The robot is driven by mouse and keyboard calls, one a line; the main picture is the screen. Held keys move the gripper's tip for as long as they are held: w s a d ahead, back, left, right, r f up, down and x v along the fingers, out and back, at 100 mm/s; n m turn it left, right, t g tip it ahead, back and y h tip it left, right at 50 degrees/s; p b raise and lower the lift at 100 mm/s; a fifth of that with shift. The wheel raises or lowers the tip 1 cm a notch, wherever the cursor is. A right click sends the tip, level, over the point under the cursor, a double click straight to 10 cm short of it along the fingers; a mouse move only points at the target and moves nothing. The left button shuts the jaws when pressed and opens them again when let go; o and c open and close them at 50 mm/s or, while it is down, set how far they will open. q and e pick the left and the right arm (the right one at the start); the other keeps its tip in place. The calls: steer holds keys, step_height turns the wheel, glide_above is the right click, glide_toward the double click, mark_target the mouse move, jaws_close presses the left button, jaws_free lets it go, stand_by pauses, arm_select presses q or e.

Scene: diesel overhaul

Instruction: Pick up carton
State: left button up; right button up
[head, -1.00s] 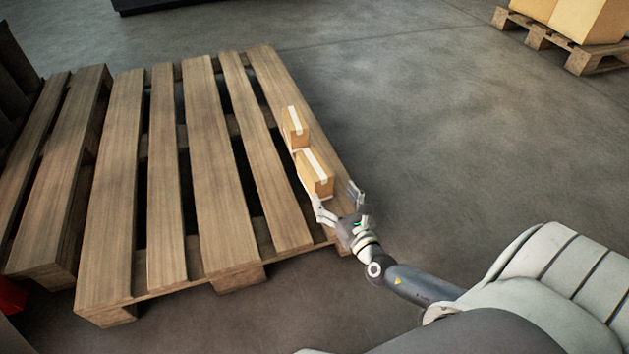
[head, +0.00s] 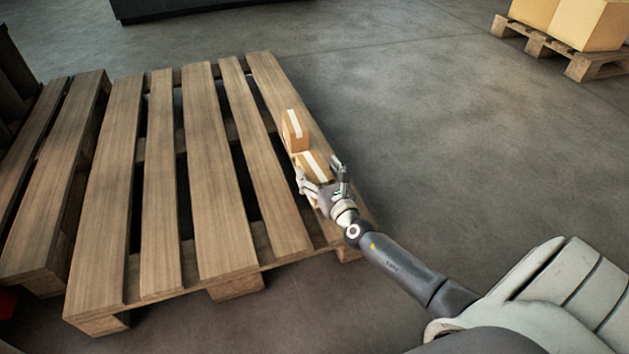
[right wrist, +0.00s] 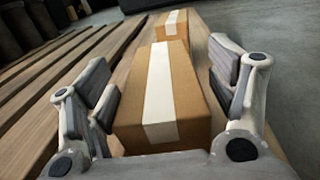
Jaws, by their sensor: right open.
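Two small brown cartons with white tape stand on the right edge slat of a wooden pallet (head: 214,190). The near carton (head: 313,161) is partly hidden by my right gripper (head: 320,177) in the head view. In the right wrist view this near carton (right wrist: 187,95) lies between the two open fingers of my right gripper (right wrist: 165,88), with a visible gap on the right side. The far carton (head: 294,128) stands just behind it, and also shows in the right wrist view (right wrist: 171,24). My left gripper is not in view.
Another pallet (head: 543,42) with larger cartons (head: 590,22) stands at the top right. A dark low object (head: 170,8) is at the back. The grey floor right of the pallet is clear.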

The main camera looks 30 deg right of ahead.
steer(key=c, duration=1.1)
steer(key=shift+c, duration=0.8)
steer(key=shift+r, duration=0.2)
